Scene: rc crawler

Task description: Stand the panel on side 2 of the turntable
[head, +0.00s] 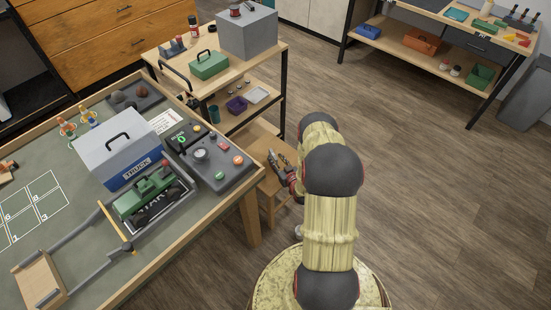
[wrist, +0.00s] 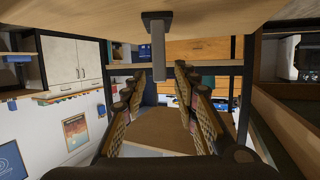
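I cannot make out a panel or a turntable with marked sides in either view. White outlined squares with small numerals (head: 33,208) are on the green table mat at the left. My gripper (head: 283,170) is beside the table's right edge, near a wooden stool, and partly hidden by my arm. A green crawler truck (head: 150,195) sits on a start pad on the table. A grey-white box labelled TRUCK (head: 118,148) stands behind it.
A control box (head: 215,160) with buttons stands at the table's right. A wooden block with grey rails (head: 40,278) is at the front left. A shelf cart with a green toolbox (head: 209,65) stands behind. In the wrist view a wooden surface (wrist: 85,12) hangs overhead. Floor at right is clear.

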